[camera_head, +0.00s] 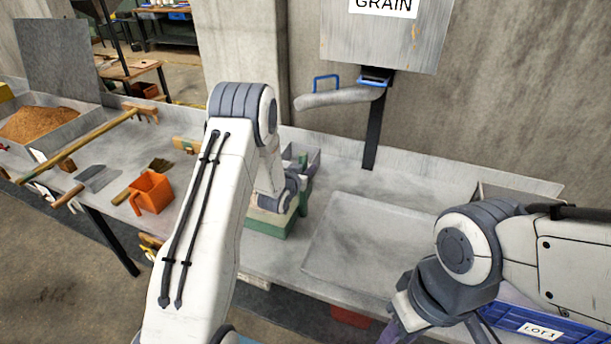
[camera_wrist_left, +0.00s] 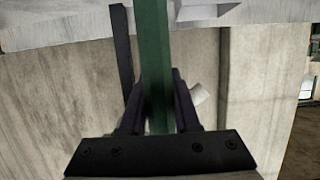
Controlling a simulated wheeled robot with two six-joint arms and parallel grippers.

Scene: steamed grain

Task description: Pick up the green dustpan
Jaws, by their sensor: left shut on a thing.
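In the left wrist view my left gripper (camera_wrist_left: 157,85) is shut on a long green bar (camera_wrist_left: 154,40), which runs up between its two dark fingers. The bar looks like part of the green dustpan; its other end is out of that view. In the head view my left arm reaches over the bench and its wrist hides most of the grip. A green, box-like thing (camera_head: 270,224) shows just under that wrist; I cannot tell whether it is part of the dustpan. My right gripper (camera_head: 400,328) is at the bottom edge, partly cut off.
An orange scoop (camera_head: 151,193), a grey trowel (camera_head: 98,178) and a wooden rake (camera_head: 90,142) lie left of my arm. A tray of brown grain (camera_head: 40,122) is farther left. A grain chute (camera_head: 340,98) hangs above the bench. The shallow grey tray (camera_head: 365,245) is clear.

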